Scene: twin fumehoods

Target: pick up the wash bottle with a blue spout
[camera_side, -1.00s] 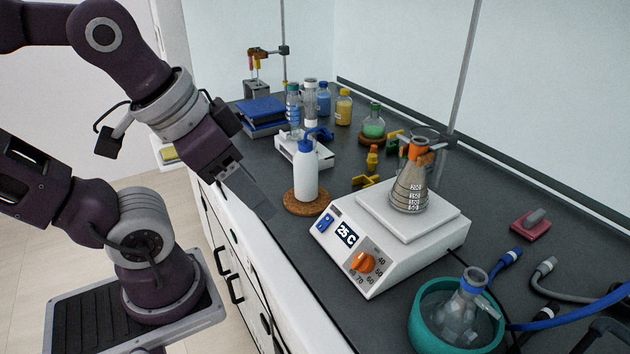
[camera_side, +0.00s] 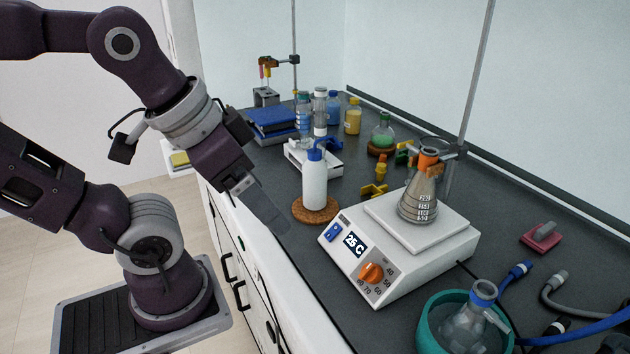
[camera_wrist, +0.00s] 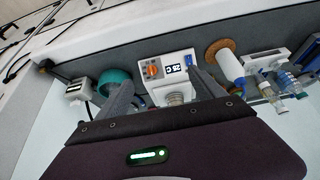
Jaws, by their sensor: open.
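The wash bottle (camera_side: 314,186) is white with a blue cap and a blue spout that points right in the side view. It stands upright on a round cork mat (camera_side: 308,217), left of the hotplate. My gripper (camera_side: 266,212) is left of the bottle, above the front edge of the bench, apart from it and empty. In the wrist view the bottle (camera_wrist: 230,66) shows right of my open gripper (camera_wrist: 165,86), outside the space between the fingers. The hotplate (camera_wrist: 168,66) shows between the fingers there.
The white hotplate (camera_side: 345,262) carries a clamped flask (camera_side: 420,203) close right of the bottle. A white box-like device (camera_side: 326,160) is right behind the bottle. A teal bowl (camera_side: 430,338) holds another flask at front right.

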